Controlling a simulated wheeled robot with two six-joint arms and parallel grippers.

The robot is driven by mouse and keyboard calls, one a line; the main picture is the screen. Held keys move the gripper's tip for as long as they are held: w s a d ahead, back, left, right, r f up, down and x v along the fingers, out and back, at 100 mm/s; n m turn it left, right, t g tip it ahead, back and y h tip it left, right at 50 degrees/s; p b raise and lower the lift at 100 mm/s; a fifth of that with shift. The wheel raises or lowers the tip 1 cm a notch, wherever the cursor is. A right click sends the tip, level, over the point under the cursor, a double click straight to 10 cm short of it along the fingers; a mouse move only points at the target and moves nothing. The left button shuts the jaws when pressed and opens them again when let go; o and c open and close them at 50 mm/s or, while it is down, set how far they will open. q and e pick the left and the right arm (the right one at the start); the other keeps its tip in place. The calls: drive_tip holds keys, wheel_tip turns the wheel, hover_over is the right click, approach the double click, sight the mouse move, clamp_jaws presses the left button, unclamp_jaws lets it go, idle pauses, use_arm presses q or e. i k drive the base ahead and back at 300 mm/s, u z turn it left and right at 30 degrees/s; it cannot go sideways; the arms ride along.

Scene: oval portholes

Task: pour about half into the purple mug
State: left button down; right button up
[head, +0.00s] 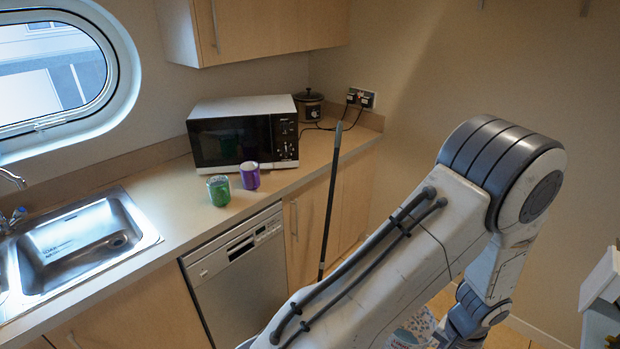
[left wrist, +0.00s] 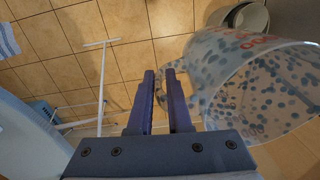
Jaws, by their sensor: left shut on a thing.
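The purple mug (head: 250,178) stands upright on the counter in front of the microwave, just right of a green mug (head: 218,191). What the mugs contain is too small to tell. My left gripper (left wrist: 160,78) is shut on a pale, see-through jug (left wrist: 262,88) with blue spots and red lettering. The jug is at the right of the left wrist view, with its handle by the fingers. Part of the jug (head: 415,328) shows at the bottom of the head view, mostly behind my arm, low and far from the mugs. My right gripper is not in view.
The microwave (head: 243,132) stands behind the mugs, and a steel sink (head: 85,240) is to their left. A dark pole (head: 331,200) stands upright in front of the counter. The counter (head: 175,205) between sink and mugs is clear. Tiled floor (left wrist: 60,50) lies below the gripper.

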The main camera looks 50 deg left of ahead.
sight(250, 173)
drive_tip(key=u, duration=0.55)
drive_tip(key=i, duration=0.5)
drive_tip(key=u, duration=0.6)
